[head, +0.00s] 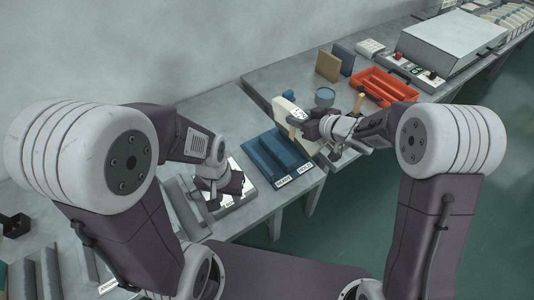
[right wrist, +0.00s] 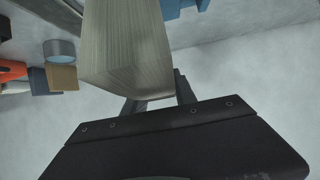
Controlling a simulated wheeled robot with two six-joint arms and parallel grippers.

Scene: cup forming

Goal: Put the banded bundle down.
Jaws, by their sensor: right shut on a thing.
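A pale cream bundle (head: 284,108) is at my right gripper (head: 308,128), just beyond the blue tray. In the right wrist view the bundle (right wrist: 125,45) shows as a thick block of thin layered sheets, with my right gripper's dark fingers (right wrist: 158,95) at its end. The right gripper is shut on it. Its band and underside cannot be made out. The blue tray (head: 262,150) has two long troughs and white labels on its front edge. My left gripper (head: 225,190) is low over a pale plate at the left; its fingers are too dark and small to read.
An orange-red bin (head: 385,87) stands right of the bundle, with a blue-grey round tin (head: 325,96) between. Brown and dark blocks (head: 328,66) stand behind. A grey lidded machine (head: 452,43) is at far right. The grey bench (head: 225,110) is bare behind the blue tray.

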